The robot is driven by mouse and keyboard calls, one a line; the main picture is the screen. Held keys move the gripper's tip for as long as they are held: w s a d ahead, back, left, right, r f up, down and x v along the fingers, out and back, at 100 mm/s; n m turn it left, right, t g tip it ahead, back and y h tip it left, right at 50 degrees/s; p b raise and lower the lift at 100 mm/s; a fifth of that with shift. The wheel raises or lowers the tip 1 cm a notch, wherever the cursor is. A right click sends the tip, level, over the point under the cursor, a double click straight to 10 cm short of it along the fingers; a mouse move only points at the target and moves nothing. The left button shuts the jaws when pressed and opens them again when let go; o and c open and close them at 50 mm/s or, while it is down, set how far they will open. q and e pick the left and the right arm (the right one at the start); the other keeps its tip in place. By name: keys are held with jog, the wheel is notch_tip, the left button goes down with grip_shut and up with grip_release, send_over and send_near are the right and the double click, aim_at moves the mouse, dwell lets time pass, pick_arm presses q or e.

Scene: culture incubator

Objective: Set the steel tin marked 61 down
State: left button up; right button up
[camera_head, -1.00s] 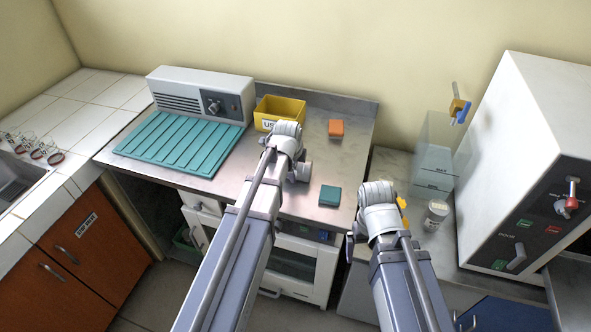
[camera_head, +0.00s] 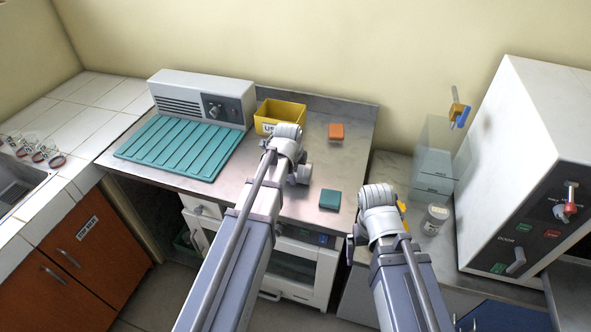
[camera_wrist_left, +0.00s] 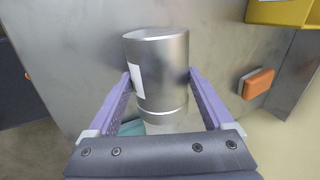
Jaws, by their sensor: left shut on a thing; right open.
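The steel tin (camera_wrist_left: 160,70), a plain metal cylinder with a white label at its left side, is between the two purple fingers of my left gripper (camera_wrist_left: 162,88), which is shut on it. The label's mark cannot be read from here. I cannot tell whether the tin touches the steel bench. In the head view my left gripper (camera_head: 300,172) is over the bench (camera_head: 235,182), and the arm hides the tin. My right gripper (camera_head: 354,242) is open at the bench's right front corner, mostly hidden by its own arm.
A yellow bin (camera_head: 266,122), an orange block (camera_head: 336,131) and a teal block (camera_head: 330,199) are on the bench. A ribbed teal mat (camera_head: 180,147) lies at left before a white unit (camera_head: 190,98). A lidded jar (camera_head: 435,219) stands right. Bench is bare between the blocks.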

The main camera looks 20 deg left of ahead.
pick_arm(q)
notch_tip(320, 180, up, 10)
jog(key=p, duration=0.9)
jog(key=shift+f, duration=0.25)
jog(key=shift+f, duration=0.1)
